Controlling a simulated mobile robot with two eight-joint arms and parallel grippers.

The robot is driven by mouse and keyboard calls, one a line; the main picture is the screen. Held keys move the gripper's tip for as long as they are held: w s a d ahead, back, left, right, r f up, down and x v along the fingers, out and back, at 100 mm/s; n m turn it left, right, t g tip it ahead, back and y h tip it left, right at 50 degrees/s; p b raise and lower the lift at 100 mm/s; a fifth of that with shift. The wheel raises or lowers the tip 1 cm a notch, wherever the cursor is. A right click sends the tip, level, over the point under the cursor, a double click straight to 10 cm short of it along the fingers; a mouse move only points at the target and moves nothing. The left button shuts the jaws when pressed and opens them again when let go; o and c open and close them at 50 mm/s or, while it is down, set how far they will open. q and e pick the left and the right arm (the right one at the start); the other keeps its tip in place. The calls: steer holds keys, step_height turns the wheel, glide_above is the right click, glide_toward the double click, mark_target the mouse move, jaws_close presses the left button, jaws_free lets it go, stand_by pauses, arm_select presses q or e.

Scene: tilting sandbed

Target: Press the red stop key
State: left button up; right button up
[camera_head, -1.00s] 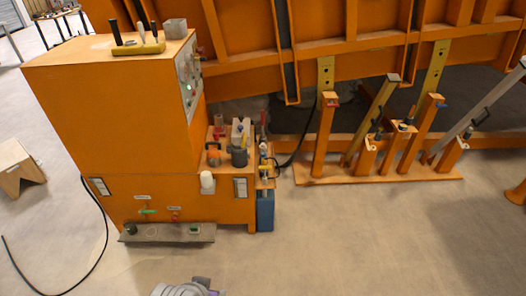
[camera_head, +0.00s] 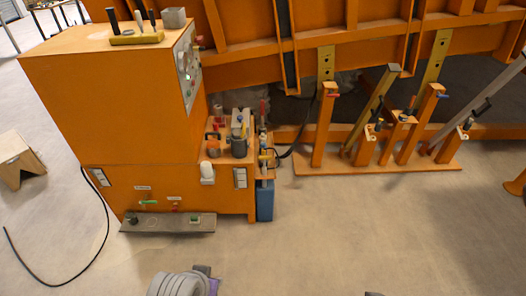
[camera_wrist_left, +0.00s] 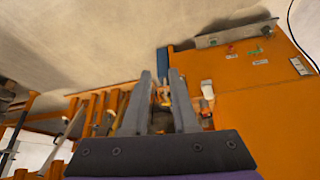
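A small red key (camera_head: 175,208) sits under a label on the lower front of the orange cabinet (camera_head: 110,100), right of a green handle (camera_head: 148,202). I take it for the stop key, though its lettering is too small to read. The left wrist view shows the red key (camera_wrist_left: 231,55) and green handle (camera_wrist_left: 255,51) upside down at the upper right. My left gripper (camera_wrist_left: 160,73) is open there, its two grey fingers apart with nothing held. The red key lies to the right of the fingertips.
A grey shelf (camera_head: 168,224) juts out below the red key. A black cable (camera_head: 105,215) lies at left. Orange posts (camera_head: 325,125) stand at right. The floor (camera_head: 300,230) in front is clear.

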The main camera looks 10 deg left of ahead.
arm_select(q)
jaws_close()
stand_by(1.4)
